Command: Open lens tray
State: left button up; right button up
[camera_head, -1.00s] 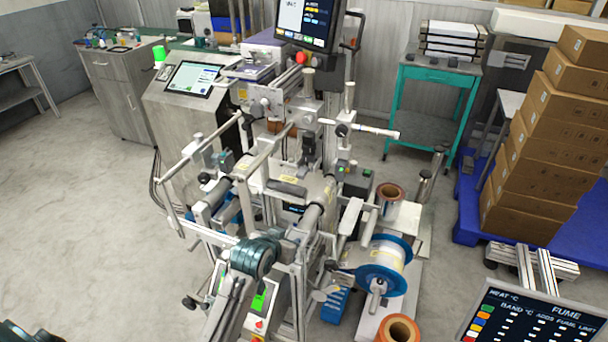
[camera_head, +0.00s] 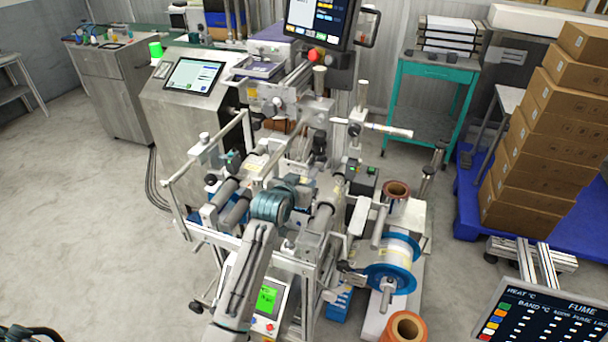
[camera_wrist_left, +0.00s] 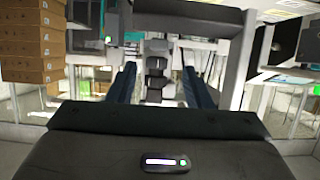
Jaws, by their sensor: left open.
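I cannot pick out the lens tray with certainty. A purple-and-silver unit (camera_head: 262,66) sits high on the printing machine, left of its monitor. My left arm reaches up into the machine's middle from the bottom of the head view. My left gripper (camera_head: 296,174) is partly hidden there behind its own wrist and among the machine's frames. In the left wrist view its two dark blue fingers (camera_wrist_left: 157,80) are apart, with a grey and black machine part (camera_wrist_left: 155,68) showing between and beyond them. I cannot tell whether they touch it.
A blue-flanged reel (camera_head: 390,263) and copper-coloured rolls (camera_head: 406,328) stand on the machine's right side. A control cabinet (camera_head: 190,110) is at the left. Rails and rods crowd the arm. Stacked cartons (camera_head: 535,150) stand at the right. The left floor is clear.

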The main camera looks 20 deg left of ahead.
aim_at(311, 175)
pick_arm(q)
jog(key=p+x, duration=0.2)
jog(key=x, duration=0.4)
jog(key=shift+w+d, duration=0.1)
jog(key=shift+d, duration=0.05)
jog(key=shift+w+f, duration=0.25)
jog(key=shift+w, duration=0.2)
jog(key=shift+c, duration=0.6)
jog(key=c, duration=0.7)
grip_shut()
pick_arm(e)
notch_tip(311, 175, up, 2)
jog(key=shift+d+r, duration=0.1)
